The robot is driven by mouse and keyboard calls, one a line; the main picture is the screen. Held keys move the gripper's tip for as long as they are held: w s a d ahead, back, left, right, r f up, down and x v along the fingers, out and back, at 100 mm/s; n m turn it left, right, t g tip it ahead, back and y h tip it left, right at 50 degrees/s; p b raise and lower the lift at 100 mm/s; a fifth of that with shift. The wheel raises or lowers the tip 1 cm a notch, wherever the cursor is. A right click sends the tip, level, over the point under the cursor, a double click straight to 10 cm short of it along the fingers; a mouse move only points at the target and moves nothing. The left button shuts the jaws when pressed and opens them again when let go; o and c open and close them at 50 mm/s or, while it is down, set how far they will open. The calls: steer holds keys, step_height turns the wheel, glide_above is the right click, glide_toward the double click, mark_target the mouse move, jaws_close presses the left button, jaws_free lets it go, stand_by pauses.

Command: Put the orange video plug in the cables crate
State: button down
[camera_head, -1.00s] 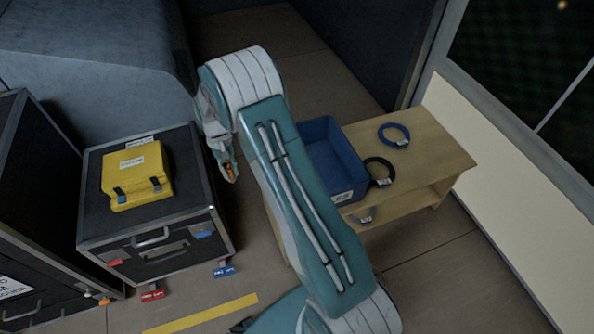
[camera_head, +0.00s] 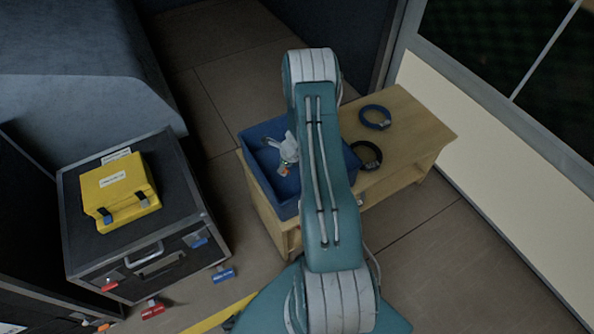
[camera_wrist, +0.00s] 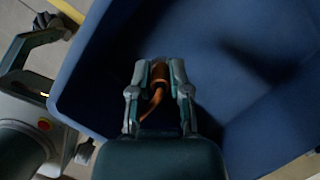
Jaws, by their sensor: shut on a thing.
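The orange video plug (camera_wrist: 160,72) is between the fingers of my gripper (camera_wrist: 160,85) in the wrist view, with a short orange cable tail curving back. My gripper is shut on it. The blue crate (camera_head: 262,135) stands on the wooden bench, and its blue inside fills much of the wrist view (camera_wrist: 235,50). In the head view my gripper (camera_head: 284,168) is over the crate's opening, with a bit of orange at its tip. I cannot tell how far it is above the crate floor. My arm hides the crate's right part and its label.
A blue cable coil (camera_head: 375,117) and a black cable coil (camera_head: 368,156) lie on the wooden bench (camera_head: 420,125) right of the crate. A yellow case (camera_head: 120,190) sits on a black flight case (camera_head: 80,235) at the left.

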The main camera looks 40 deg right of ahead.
steer(key=f, duration=0.7)
steer(key=shift+s+d+f, duration=0.1)
steer(key=shift+d, duration=0.25)
steer(key=shift+a+f, duration=0.15)
steer(key=shift+f, duration=1.65)
steer(key=c, duration=0.6)
jaws_free()
steer(key=shift+f, duration=0.1)
